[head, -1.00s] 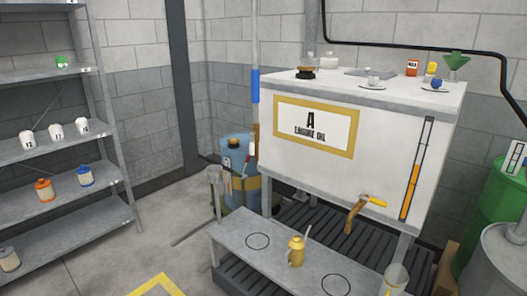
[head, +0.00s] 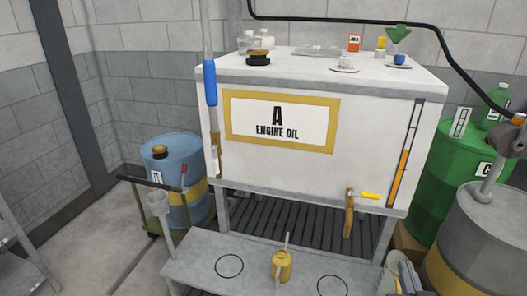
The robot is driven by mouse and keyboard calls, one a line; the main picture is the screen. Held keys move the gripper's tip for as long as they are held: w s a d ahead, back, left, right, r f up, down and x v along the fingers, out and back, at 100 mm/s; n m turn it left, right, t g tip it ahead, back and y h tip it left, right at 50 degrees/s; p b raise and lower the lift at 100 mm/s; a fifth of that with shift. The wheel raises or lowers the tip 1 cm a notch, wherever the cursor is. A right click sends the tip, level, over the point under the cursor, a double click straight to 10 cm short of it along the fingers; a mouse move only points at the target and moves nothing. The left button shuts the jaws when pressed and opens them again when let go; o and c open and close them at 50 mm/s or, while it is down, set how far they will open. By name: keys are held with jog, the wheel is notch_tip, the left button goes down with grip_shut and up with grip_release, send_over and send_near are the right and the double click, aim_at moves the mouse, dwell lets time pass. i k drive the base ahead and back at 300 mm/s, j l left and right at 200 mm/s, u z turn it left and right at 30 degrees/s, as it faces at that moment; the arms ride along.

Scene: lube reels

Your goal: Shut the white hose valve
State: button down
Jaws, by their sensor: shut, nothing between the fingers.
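No part that is clearly the white hose valve can be made out in the head view. A pale hose or pipe (head: 206,35) hangs down at the tank's left front corner. It carries a blue sleeve (head: 210,83), with a small white piece (head: 214,160) and a brown part below; whether these belong to a valve is too small to tell. A brass tap (head: 349,212) with a yellow lever pointing right is on the front of the white engine oil tank (head: 300,170). My gripper is not clearly visible.
A grey bench (head: 200,262) with a brass oil can (head: 282,266) stands before the tank. A blue drum (head: 178,175) is at left. A green drum (head: 450,160) and a grey drum (head: 490,232) are at right. Clear floor (head: 105,225) lies at left.

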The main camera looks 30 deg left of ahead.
aim_at(216, 170)
jog(key=j+z, duration=0.1)
jog(key=j, duration=0.35)
jog(key=j+z, duration=0.1)
jog(key=j, duration=0.35)
jog(key=k+j+z, duration=0.1)
jog(key=j, duration=0.3)
jog(key=k+j+z, duration=0.1)
jog(key=j, duration=0.35)
jog(key=k+j, duration=0.1)
jog(key=j, duration=0.35)
jog(key=k+j+z, duration=0.15)
jog(key=j, duration=0.25)
jog(key=j+z, duration=0.1)
jog(key=j, duration=0.35)
jog(key=k+j+z, duration=0.1)
jog(key=j, duration=0.3)
jog(key=k, duration=0.05)
